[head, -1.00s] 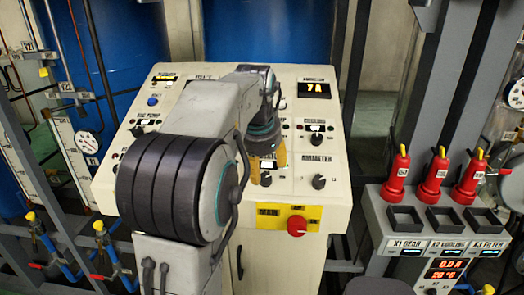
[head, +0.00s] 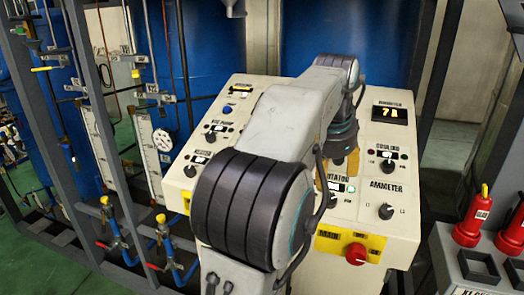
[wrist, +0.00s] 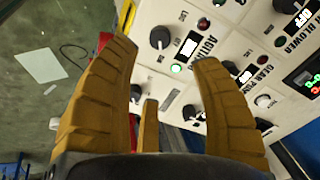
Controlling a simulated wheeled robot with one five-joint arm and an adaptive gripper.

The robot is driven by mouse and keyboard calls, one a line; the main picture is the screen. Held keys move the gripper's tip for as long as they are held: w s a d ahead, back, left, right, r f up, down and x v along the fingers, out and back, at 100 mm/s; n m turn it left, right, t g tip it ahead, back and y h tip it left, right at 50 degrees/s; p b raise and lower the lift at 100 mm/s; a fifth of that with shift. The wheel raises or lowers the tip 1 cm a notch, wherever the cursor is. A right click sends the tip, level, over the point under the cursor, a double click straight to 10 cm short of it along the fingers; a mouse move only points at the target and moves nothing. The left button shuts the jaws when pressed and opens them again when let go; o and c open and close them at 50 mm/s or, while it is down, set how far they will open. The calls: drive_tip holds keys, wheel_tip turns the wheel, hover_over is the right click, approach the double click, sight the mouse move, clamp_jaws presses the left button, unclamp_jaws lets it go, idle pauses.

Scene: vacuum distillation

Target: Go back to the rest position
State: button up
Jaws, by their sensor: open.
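My gripper (wrist: 165,75) has yellow-brown ribbed fingers. In the wrist view they stand apart with nothing between them but a view of the panel. In the head view my arm reaches over the white control panel (head: 393,150), and the gripper (head: 335,172) shows only partly, behind my arm, near the panel's middle. The panel also fills the upper right of the wrist view, with several black knobs, labels and small lit displays. One black knob (wrist: 159,38) shows between and beyond the fingertips. Whether a finger touches the panel cannot be told.
A red emergency knob (head: 356,254) sticks out from the panel's front. Red plugs (head: 470,222) stand in a grey rack at the right. Pipes, valves and grey frames (head: 98,110) stand at the left, with blue tanks behind. Green floor (head: 30,262) is clear at lower left.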

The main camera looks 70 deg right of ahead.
idle(0.4)
drive_tip(key=n, duration=0.6)
approach(324, 206)
drive_tip(key=s+f, duration=0.1)
wheel_tip(324, 206, down, 4)
drive_tip(key=a+n, duration=0.1)
drive_tip(key=a, duration=0.1)
drive_tip(key=w+a+f+n+y, duration=0.1)
drive_tip(key=w+a+f+n, duration=0.4)
drive_tip(key=w+a, duration=0.45)
drive_tip(key=w+a+n+t+y, duration=0.1)
drive_tip(key=w+a+n, duration=0.2)
drive_tip(key=a, duration=0.7)
drive_tip(key=w+a+n+t+y, duration=0.1)
drive_tip(key=w+a+n+t, duration=0.1)
drive_tip(key=w+a+n, duration=0.2)
drive_tip(key=w+a+n+t+y, duration=0.1)
drive_tip(key=w+a+n, duration=0.2)
drive_tip(key=a+n, duration=0.5)
drive_tip(key=shift+w+a+t, duration=0.15)
drive_tip(key=shift+a+t, duration=0.25)
drive_tip(key=shift+a, duration=3.55)
